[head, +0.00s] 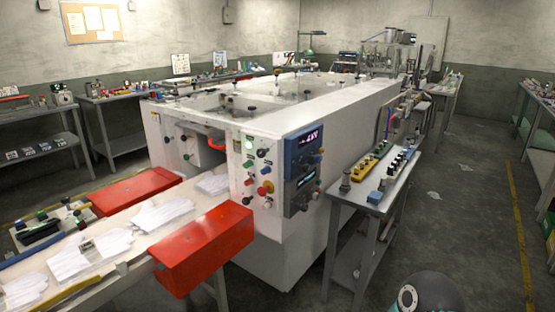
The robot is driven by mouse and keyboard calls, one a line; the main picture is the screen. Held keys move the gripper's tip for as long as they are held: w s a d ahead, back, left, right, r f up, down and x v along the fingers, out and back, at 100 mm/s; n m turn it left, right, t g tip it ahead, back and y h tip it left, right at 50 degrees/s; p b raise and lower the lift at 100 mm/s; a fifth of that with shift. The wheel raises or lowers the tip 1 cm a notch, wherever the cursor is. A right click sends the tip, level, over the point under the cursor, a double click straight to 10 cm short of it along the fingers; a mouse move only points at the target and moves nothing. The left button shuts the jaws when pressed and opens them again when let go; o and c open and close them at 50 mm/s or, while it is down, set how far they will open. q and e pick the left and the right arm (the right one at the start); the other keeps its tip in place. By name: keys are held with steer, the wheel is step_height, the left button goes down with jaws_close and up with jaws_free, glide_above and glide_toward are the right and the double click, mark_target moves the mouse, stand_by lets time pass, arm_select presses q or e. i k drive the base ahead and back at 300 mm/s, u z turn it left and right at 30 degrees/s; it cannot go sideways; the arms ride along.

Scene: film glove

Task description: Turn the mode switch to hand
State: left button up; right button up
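The white machine (330,115) stands in the middle of the head view. Its front control panel (236,160) carries several small knobs and buttons in black, green, white, blue and red. A larger red knob (265,188) sits low on it. Beside it, on the machine's corner, is a blue display unit (303,150) with a lit readout and a dark unit below. The controls are too small to tell which is the mode switch or where it points. Neither gripper is in view. A dark rounded part at the bottom right seems to be mine.
A conveyor (185,222) with white gloves (162,214) and red covers (204,245) runs into the machine's front. A grey side table (372,200) with small devices stands right of the machine. The floor (465,215) at the right is mostly open, with scraps on it.

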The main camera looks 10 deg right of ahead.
mark_target(261, 153)
steer(key=u, duration=0.15)
steer(key=i, duration=0.9)
steer(key=z, duration=0.05)
